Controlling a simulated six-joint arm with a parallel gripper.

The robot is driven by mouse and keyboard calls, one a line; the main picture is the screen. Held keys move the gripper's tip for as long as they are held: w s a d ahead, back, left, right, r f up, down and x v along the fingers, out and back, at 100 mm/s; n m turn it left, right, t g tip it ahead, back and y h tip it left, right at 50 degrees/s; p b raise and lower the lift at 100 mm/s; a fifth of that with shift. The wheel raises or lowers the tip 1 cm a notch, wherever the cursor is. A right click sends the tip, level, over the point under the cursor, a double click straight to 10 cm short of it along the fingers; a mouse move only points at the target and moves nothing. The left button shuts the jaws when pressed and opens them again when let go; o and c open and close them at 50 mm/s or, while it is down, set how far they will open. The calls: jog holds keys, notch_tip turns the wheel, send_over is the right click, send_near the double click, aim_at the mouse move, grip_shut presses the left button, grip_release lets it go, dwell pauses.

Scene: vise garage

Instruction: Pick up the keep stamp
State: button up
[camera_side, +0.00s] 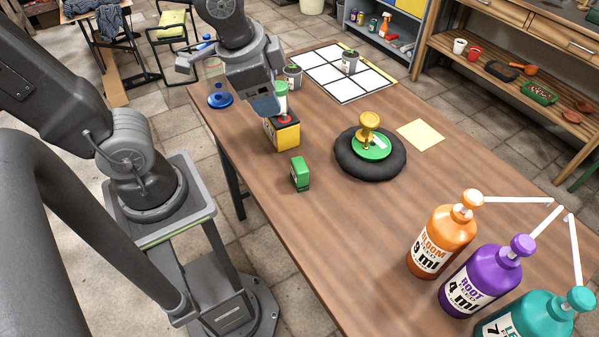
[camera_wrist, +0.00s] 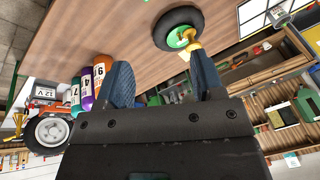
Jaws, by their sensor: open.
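A gold-handled stamp (camera_side: 369,122), which I take to be the keep stamp, stands on a green disc (camera_side: 376,153) with a white label. The disc lies on a black rubber ring (camera_side: 345,157) on the wooden table. In the wrist view, the gold handle (camera_wrist: 192,45) shows near the top, beyond my right finger, with the ring (camera_wrist: 165,38) behind it. My gripper (camera_side: 265,106) is over the table's far left part, left of the stamp and apart from it. Its two blue fingers (camera_wrist: 165,82) are spread in the wrist view, with nothing between them.
A yellow-black box with a red button (camera_side: 283,131) and a small green block (camera_side: 300,174) stand near the left edge. Orange (camera_side: 441,240), purple (camera_side: 482,277) and teal (camera_side: 528,315) pump bottles stand at front right. A white grid mat (camera_side: 340,78) holds pots. A yellow sheet (camera_side: 421,134) lies right.

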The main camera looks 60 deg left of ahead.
jog(key=w+d+f+m+g+y, duration=0.2)
jog(key=w+f+m, duration=0.2)
jog(key=f+m, duration=0.3)
jog(key=m+g+y, duration=0.1)
jog(key=m+y, duration=0.1)
jog(key=m, duration=0.6)
send_near(301, 167)
jog(key=shift+h, duration=0.3)
jog(key=x, duration=1.3)
jog(key=shift+a+r, duration=0.1)
jog(key=shift+a, duration=0.1)
jog(key=shift+m, duration=0.3)
jog(key=c, duration=1)
jog(key=shift+r, duration=0.1)
